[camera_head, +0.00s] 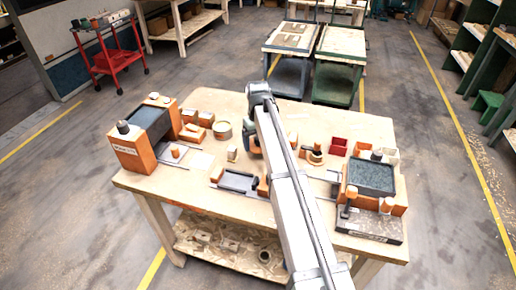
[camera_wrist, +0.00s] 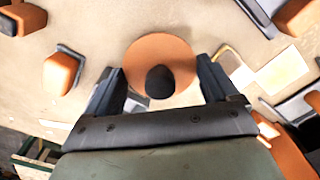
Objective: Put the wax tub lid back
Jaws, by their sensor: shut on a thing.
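An orange round lid with a dark knob (camera_wrist: 183,52) is between the two fingers of my gripper (camera_wrist: 158,78) in the wrist view. The fingers lie at its left and right sides, and my gripper is shut on it. In the head view my gripper (camera_head: 250,133) is over the middle of the workbench, partly hidden by my arm, with a bit of orange beside it. A round pale tub (camera_head: 222,131) stands on the bench to its left. Another round pale vessel (camera_head: 314,157) stands to its right; I cannot tell which is the wax tub.
The workbench (camera_head: 215,195) carries an orange-sided machine (camera_head: 130,150) at left and an orange unit with a dark tray (camera_head: 371,177) at right. Small orange blocks and a dark tray (camera_head: 238,182) lie near the middle.

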